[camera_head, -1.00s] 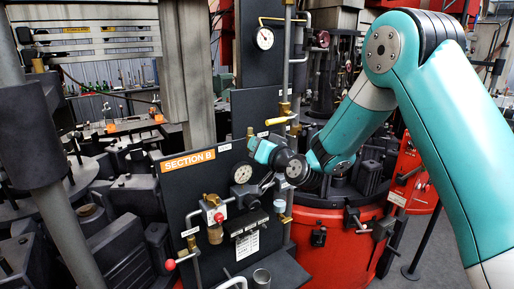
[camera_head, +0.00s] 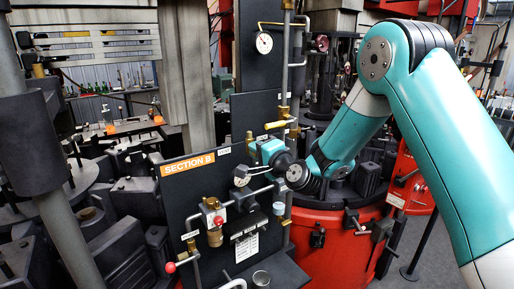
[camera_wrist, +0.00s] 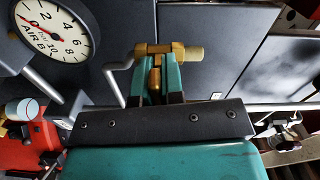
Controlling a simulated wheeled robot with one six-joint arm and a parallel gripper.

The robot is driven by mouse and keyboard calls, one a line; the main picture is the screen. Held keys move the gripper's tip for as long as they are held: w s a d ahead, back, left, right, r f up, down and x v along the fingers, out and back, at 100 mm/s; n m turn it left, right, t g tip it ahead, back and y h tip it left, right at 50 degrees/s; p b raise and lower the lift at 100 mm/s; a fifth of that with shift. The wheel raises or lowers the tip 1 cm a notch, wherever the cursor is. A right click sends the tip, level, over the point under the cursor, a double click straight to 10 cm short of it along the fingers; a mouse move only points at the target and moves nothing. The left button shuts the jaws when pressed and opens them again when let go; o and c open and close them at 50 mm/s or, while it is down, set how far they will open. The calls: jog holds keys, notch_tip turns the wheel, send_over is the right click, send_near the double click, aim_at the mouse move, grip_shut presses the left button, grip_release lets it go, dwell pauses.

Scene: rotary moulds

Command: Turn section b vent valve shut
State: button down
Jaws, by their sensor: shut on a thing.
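The black Section B panel (camera_head: 181,212) stands upright with an orange sign (camera_head: 188,163) and a small white label at its top right. In the wrist view a brass valve (camera_wrist: 155,48) with a pale tan end lies between the teal fingers of my gripper (camera_wrist: 157,82). My gripper is shut on its brass part. In the head view my gripper (camera_head: 258,163) is at the panel's upper right, and its body hides the held part. A brass fitting (camera_head: 249,137) shows just above it. I cannot read the valve's angle clearly.
A round air gauge (camera_wrist: 55,30) is close to the fingers; it also shows in the head view (camera_head: 241,176), partly covered. A red-knobbed brass valve (camera_head: 214,222), grey pipes and a yellow-lever valve (camera_head: 278,124) are nearby. A red drum (camera_head: 335,240) stands right of the panel.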

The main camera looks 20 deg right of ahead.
jog(key=shift+m+p, duration=0.35)
jog(key=shift+m, duration=0.85)
jog(key=shift+f, duration=0.1)
jog(key=c, duration=1.2)
grip_release()
jog(key=shift+c, duration=0.2)
jog(key=b+v, duration=1.6)
jog(key=v, duration=0.1)
jog(key=shift+s, duration=0.25)
